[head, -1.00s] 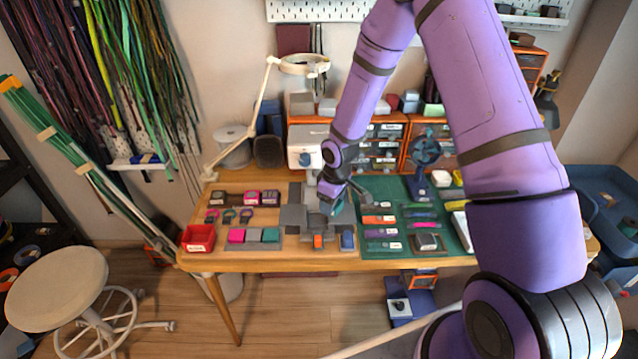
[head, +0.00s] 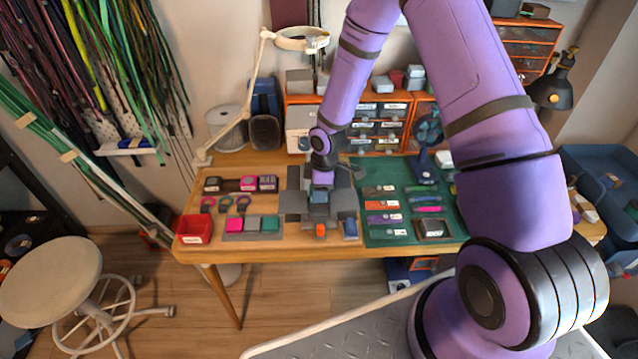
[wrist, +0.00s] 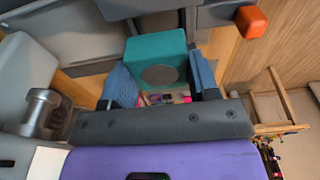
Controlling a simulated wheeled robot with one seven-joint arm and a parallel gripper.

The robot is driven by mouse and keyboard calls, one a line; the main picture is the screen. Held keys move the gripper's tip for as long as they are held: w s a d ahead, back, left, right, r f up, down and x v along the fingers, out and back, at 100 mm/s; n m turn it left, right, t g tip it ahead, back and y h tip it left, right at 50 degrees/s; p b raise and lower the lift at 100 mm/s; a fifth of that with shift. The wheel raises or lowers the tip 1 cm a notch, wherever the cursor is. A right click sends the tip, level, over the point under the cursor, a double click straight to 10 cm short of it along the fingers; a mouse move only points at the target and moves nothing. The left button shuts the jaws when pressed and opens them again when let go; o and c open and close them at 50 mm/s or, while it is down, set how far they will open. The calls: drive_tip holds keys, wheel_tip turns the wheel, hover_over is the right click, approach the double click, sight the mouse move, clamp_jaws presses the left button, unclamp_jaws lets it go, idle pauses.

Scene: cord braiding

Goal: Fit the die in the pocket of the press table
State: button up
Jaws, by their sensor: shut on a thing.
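A teal block with a dark round spot, the die (wrist: 160,62), sits between the two blue finger pads of my gripper (wrist: 162,88) in the wrist view. My gripper is shut on it. In the head view my gripper (head: 319,188) points down over the grey press table (head: 345,200), with the die (head: 318,197) at its tips. Grey press parts (wrist: 85,38) lie beyond the die in the wrist view. The pocket is not clearly visible, and I cannot tell whether the die touches the table.
An orange knob (head: 321,230) and a blue part (head: 350,228) stand at the press's front. A tray of pink, grey and teal blocks (head: 252,235) and a red bin (head: 195,230) lie left. A green mat (head: 385,215) with several tools lies right.

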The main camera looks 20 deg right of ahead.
drive_tip(key=shift+f, duration=1.95)
drive_tip(key=o, duration=1.4)
drive_tip(key=shift+s+d+r, duration=0.1)
drive_tip(key=shift+d+r, duration=0.1)
drive_tip(key=shift+r, duration=1.3)
drive_tip(key=shift+d+r, duration=0.15)
drive_tip(key=shift+r, duration=1.3)
